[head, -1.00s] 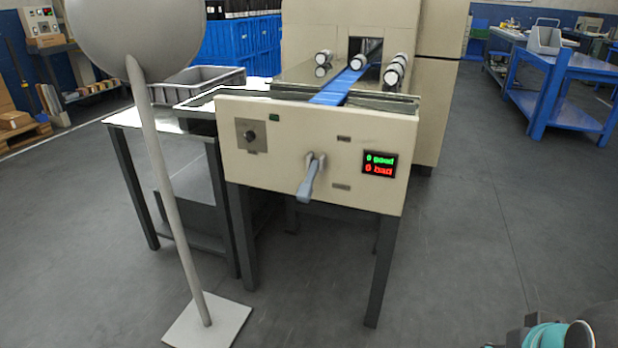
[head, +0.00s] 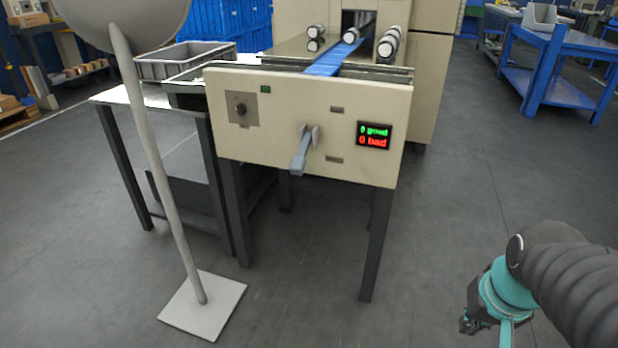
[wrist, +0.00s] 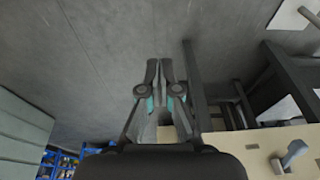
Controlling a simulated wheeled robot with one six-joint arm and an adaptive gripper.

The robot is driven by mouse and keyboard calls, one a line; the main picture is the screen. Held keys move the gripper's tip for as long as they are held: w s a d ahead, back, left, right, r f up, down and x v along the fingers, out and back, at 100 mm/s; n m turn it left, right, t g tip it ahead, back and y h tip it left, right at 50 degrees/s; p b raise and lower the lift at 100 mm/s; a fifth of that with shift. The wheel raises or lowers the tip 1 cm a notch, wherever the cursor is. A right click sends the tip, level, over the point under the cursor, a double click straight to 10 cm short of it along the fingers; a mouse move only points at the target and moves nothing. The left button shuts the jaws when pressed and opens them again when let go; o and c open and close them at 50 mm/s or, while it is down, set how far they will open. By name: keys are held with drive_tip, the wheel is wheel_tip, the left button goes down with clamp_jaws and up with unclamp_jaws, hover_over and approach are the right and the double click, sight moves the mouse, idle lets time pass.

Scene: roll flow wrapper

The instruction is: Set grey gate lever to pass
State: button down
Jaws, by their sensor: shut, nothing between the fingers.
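The grey gate lever (head: 301,152) sticks out from the middle of the cream front panel (head: 250,158) in the head view. Its handle hangs down, leaning slightly left. It also shows at the lower right of the wrist view (wrist: 294,153). My gripper (wrist: 160,65) is shut and empty in the wrist view, pointing over the floor. It is well apart from the lever. In the head view my arm is at the lower right.
A display (head: 374,135) reads 0 good, 0 bad. A black knob (head: 241,109) is on the panel's left. A grey pole on a square base (head: 203,305) stands at front left. A grey crate (head: 185,60) is on the side table. The floor (head: 440,200) right of the panel is open.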

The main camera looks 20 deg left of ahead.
sight(302, 153)
drive_tip(key=w+a+f+m+g+y+b, duration=0.2)
drive_tip(key=w+a+f+m+g+y, duration=0.3)
drive_tip(key=w+a+f, duration=0.55)
drive_tip(key=w+a+f+m+g+y+b, duration=0.25)
drive_tip(key=w+a+f+y, duration=0.45)
drive_tip(key=w+a, duration=0.55)
drive_tip(key=w+a+m+t+y, duration=0.2)
drive_tip(key=w+a+m+y, duration=0.1)
drive_tip(key=w+a, duration=0.25)
drive_tip(key=w+r+m+y, duration=0.1)
drive_tip(key=w+r+y, duration=0.4)
drive_tip(key=r, duration=0.6)
drive_tip(key=shift+w+r+b, duration=0.25)
drive_tip(key=shift+r+b, duration=0.1)
drive_tip(key=shift+t, duration=0.25)
drive_tip(key=s+a+r, duration=0.2)
drive_tip(key=a+r, duration=0.3)
drive_tip(key=a, duration=0.4)
drive_tip(key=shift+s+a+r, duration=0.35)
drive_tip(key=shift+s+r, duration=0.05)
